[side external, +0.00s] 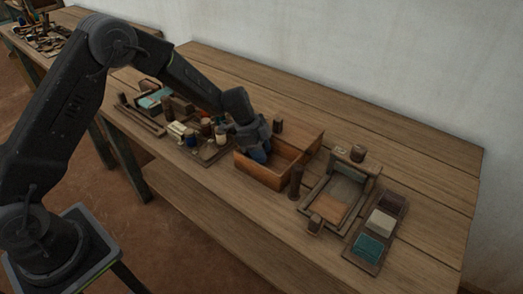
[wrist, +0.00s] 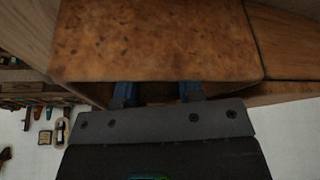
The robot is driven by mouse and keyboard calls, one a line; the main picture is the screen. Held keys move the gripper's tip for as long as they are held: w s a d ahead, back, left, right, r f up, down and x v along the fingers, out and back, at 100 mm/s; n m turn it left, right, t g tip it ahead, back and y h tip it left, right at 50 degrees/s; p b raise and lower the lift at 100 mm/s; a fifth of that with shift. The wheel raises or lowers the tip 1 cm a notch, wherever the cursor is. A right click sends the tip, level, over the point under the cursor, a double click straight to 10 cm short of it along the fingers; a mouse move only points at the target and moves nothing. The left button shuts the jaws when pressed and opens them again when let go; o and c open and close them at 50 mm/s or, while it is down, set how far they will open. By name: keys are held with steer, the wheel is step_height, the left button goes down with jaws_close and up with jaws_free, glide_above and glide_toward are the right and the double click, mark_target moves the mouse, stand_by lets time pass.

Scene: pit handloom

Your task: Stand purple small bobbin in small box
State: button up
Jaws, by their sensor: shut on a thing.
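The small wooden box (side external: 262,174) stands open at the middle of the bench. My gripper (side external: 261,156) points down into the left part of the box, its blue fingers partly behind the front wall. In the wrist view, a brown wooden wall of the box (wrist: 155,40) fills the upper middle and hides the tips of my gripper (wrist: 158,93). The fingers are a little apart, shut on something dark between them. The purple small bobbin itself is hidden by the fingers and the box wall; I cannot see its colour or tilt.
Left of the box is a tray (side external: 214,156) with several bobbins and spools. A dark upright cylinder (side external: 296,181) stands close to the box's right end. Farther right are a wooden frame (side external: 338,190) and a tray of coloured blocks (side external: 370,246). The back right of the bench is clear.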

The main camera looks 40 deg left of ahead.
steer(key=shift+f, duration=0.15)
steer(key=o, duration=0.9)
steer(key=v, duration=1.2)
steer(key=s+r+n+t+y, duration=0.2)
steer(key=s+r+n, duration=0.4)
steer(key=s+r, duration=0.7)
steer(key=s+a+r+n+t+y, duration=0.1)
steer(key=s+n, duration=0.6)
steer(key=s, duration=1)
steer(key=shift+a+r+n+t+y, duration=0.15)
steer(key=shift+a+n+t+y, duration=0.2)
steer(key=shift+t+y, duration=0.15)
